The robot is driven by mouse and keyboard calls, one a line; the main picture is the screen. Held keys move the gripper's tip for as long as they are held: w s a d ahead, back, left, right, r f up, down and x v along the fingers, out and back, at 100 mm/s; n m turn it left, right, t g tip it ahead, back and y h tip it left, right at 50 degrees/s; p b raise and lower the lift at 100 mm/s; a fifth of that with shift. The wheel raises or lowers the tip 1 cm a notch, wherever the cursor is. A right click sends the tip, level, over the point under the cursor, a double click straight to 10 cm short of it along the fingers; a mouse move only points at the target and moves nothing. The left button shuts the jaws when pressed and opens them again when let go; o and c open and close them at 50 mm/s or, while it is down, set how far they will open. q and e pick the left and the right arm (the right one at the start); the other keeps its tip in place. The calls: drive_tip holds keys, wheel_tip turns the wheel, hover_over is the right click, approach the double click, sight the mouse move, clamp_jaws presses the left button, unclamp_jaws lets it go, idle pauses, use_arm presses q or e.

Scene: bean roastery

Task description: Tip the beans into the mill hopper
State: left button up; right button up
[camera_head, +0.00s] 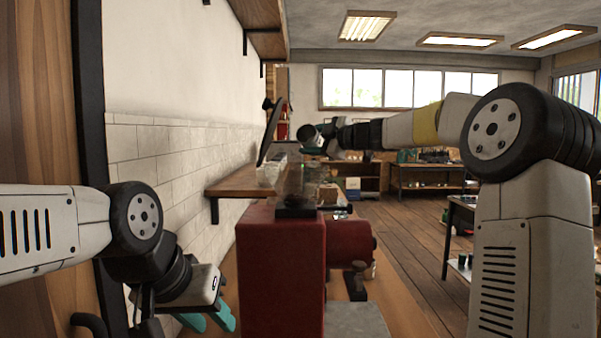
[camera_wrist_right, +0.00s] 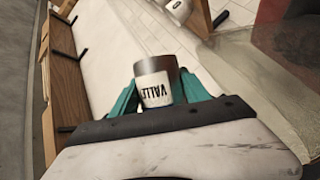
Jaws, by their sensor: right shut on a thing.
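The red mill (camera_head: 282,265) stands in the centre of the head view with a clear hopper (camera_head: 296,182) on top. A dark lid (camera_head: 270,133) stands tilted up behind the hopper. My right gripper (camera_head: 316,139) is shut on a metal tin (camera_head: 308,132), above the hopper and slightly to its right. In the right wrist view the tin (camera_wrist_right: 155,83) sits between teal fingers, its white label reading "VALLE" upside down. The clear hopper (camera_wrist_right: 285,70) shows at right there. No beans are visible. My left gripper (camera_head: 208,318) is low at left, empty, its teal fingers apart.
A wooden wall shelf (camera_head: 235,183) is behind the mill at left, along the tiled wall. The wooden counter (camera_head: 345,290) carries the mill. Workbenches (camera_head: 425,176) stand further back at right, with open floor between.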

sight(317, 144)
drive_tip(key=shift+f+m+g, duration=0.2)
drive_tip(key=shift+m+g, duration=0.1)
drive_tip(key=shift+m, duration=0.2)
drive_tip(key=shift+a+r+m+g, duration=0.1)
drive_tip(key=shift+r+m+g, duration=0.25)
drive_tip(key=shift+m, duration=0.25)
drive_tip(key=shift+w+f+m+g+b, duration=0.15)
drive_tip(key=shift+f+m+g+b, duration=0.15)
drive_tip(key=shift+m, duration=0.3)
drive_tip(key=shift+w, duration=0.15)
drive_tip(key=shift+w+d+r+m+g, duration=0.35)
drive_tip(key=shift+w+d+m, duration=0.1)
drive_tip(key=shift+m, duration=0.25)
drive_tip(key=w+f+m+g, duration=0.1)
drive_tip(key=w+d+f+m+g, duration=0.1)
drive_tip(key=w+f+m+b, duration=0.1)
drive_tip(key=m, duration=0.1)
drive_tip(key=shift+d+f+g, duration=0.25)
drive_tip(key=shift+f+g, duration=0.05)
drive_tip(key=shift+g, duration=0.1)
